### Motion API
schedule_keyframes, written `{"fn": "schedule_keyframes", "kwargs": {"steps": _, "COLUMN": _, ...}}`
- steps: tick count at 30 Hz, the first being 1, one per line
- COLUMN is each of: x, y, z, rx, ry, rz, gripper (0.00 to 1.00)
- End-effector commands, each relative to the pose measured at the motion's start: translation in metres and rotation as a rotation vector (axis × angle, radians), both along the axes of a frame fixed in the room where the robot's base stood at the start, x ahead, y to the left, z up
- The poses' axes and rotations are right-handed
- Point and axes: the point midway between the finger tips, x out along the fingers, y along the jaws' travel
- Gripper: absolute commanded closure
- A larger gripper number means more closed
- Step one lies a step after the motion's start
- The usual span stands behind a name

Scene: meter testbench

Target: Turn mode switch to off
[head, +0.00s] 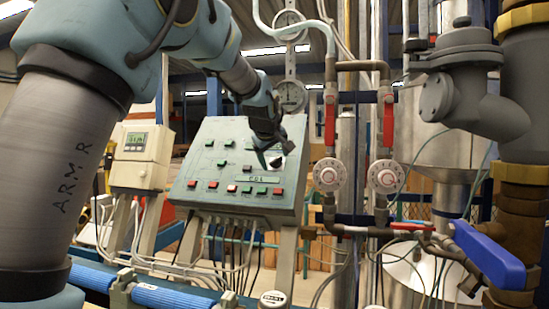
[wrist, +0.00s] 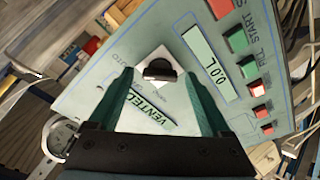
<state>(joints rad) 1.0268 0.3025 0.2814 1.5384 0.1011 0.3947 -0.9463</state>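The mode switch (wrist: 160,69) is a black knob on a white square plate, on the grey-green control panel (head: 225,142). In the wrist view it sits between and just beyond the tips of my gripper (wrist: 159,76). The two green fingers are apart, one on each side of the knob, with nothing held. I cannot tell whether they touch the knob. The word AUTO shows faintly beside the plate; a label reading VENTED (wrist: 150,114) lies between the fingers. In the head view my gripper (head: 270,160) is at the panel's upper right and partly hides the switch.
Red and green buttons (wrist: 238,40) and a small display (wrist: 209,62) lie right of the fingers on the panel. Red-handled valves (head: 331,118) and dials (head: 330,174) stand right of the panel. A meter box (head: 143,152) is at its left.

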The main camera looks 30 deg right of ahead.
Motion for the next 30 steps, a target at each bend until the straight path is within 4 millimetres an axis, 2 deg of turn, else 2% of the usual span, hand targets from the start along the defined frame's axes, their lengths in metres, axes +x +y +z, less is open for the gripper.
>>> {"fn": "schedule_keyframes", "kwargs": {"steps": 2, "x": -0.0001, "y": 0.0000, "z": 0.0002, "rx": 0.000, "ry": 0.000, "rz": 0.000, "gripper": 0.29}}
{"fn": "schedule_keyframes", "kwargs": {"steps": 21, "x": -0.0003, "y": 0.0001, "z": 0.0001, "rx": 0.000, "ry": 0.000, "rz": 0.000, "gripper": 1.00}}
{"fn": "schedule_keyframes", "kwargs": {"steps": 30, "x": -0.0010, "y": -0.0008, "z": -0.0013, "rx": -0.020, "ry": 0.020, "rz": 0.024, "gripper": 1.00}}
